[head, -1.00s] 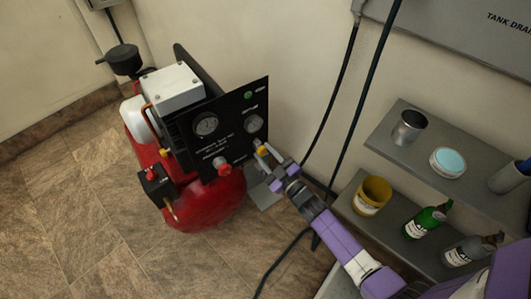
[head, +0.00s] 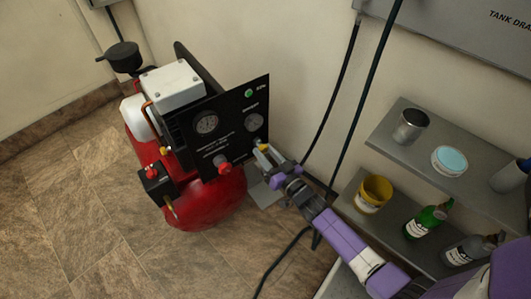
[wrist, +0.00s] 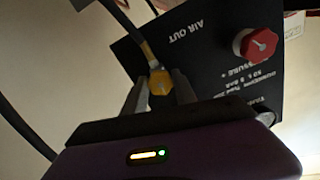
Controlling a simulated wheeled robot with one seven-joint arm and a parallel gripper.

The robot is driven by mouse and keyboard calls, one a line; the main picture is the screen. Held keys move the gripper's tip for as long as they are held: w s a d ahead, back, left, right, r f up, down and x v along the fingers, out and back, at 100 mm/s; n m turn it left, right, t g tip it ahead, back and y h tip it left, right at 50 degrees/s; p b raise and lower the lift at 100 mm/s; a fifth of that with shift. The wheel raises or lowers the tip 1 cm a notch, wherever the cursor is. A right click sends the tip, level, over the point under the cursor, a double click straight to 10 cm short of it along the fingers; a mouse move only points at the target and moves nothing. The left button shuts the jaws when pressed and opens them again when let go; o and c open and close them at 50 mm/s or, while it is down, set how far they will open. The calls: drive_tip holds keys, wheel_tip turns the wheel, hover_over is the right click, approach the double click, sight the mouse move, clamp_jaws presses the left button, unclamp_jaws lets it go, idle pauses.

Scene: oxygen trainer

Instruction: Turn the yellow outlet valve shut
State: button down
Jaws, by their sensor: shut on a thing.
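The yellow outlet valve (wrist: 160,82) sits on the black panel (wrist: 215,60), near the lettering "AIR OUT". In the wrist view it lies between the two fingers of my gripper (wrist: 160,92), which are shut on it. In the head view my gripper (head: 265,158) reaches the panel's right edge from the lower right. There the valve shows only as a small yellow spot (head: 263,148), mostly hidden by the fingers. Its exact angle is hard to tell.
A red knob (head: 224,167) is left of my gripper, below two gauges. The red tank (head: 210,203) is under the panel. Dark cables hang behind my arm.

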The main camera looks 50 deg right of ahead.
drive_tip(key=shift+f, duration=0.15)
idle(0.4)
drive_tip(key=c, duration=1)
unclamp_jaws()
drive_tip(key=v, duration=0.8)
drive_tip(key=shift+p, duration=0.45)
